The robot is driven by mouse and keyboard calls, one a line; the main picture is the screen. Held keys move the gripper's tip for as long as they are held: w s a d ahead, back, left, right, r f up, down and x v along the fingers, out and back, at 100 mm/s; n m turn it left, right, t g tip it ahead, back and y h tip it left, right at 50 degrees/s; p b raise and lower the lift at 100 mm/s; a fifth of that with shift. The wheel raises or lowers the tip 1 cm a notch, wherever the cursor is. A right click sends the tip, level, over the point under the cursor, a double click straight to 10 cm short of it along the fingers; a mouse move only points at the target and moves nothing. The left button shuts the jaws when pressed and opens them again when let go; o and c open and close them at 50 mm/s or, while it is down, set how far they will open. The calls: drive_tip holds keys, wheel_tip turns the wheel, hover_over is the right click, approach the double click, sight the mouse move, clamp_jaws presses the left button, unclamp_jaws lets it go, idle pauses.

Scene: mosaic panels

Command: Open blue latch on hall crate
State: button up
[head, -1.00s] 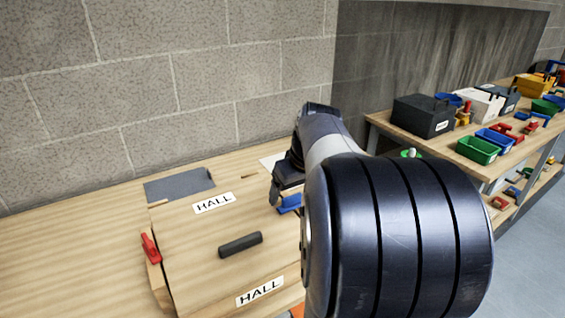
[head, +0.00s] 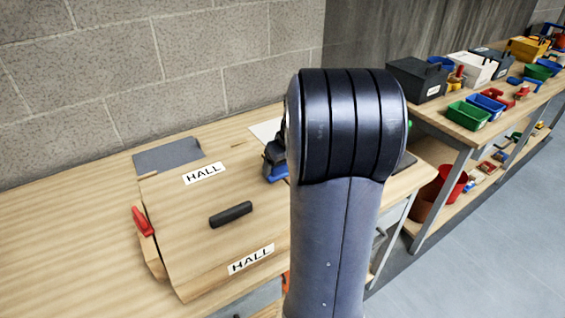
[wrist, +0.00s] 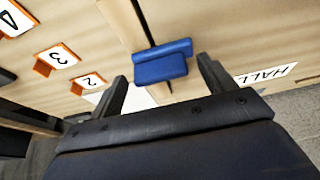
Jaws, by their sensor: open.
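The hall crate (head: 185,225) is a wooden box with two white HALL labels and a black handle, standing on the bench. The blue latch (wrist: 162,62) lies across a dark seam in the wood in the wrist view. In the head view the blue latch (head: 274,172) shows on the crate's right side, partly hidden by my arm. My gripper (wrist: 162,70) is open, with one finger on either side of the latch in the wrist view. I cannot tell whether the fingers touch it. A red latch (head: 142,221) sits on the crate's left side.
Number tags 2, 3 and 4 with orange blocks (wrist: 57,58) line the wood at left in the wrist view. A grey mat (head: 168,156) lies behind the crate. At right a second bench holds bins and boxes, including a black box (head: 418,80).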

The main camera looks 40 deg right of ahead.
drive_tip(key=c, duration=1)
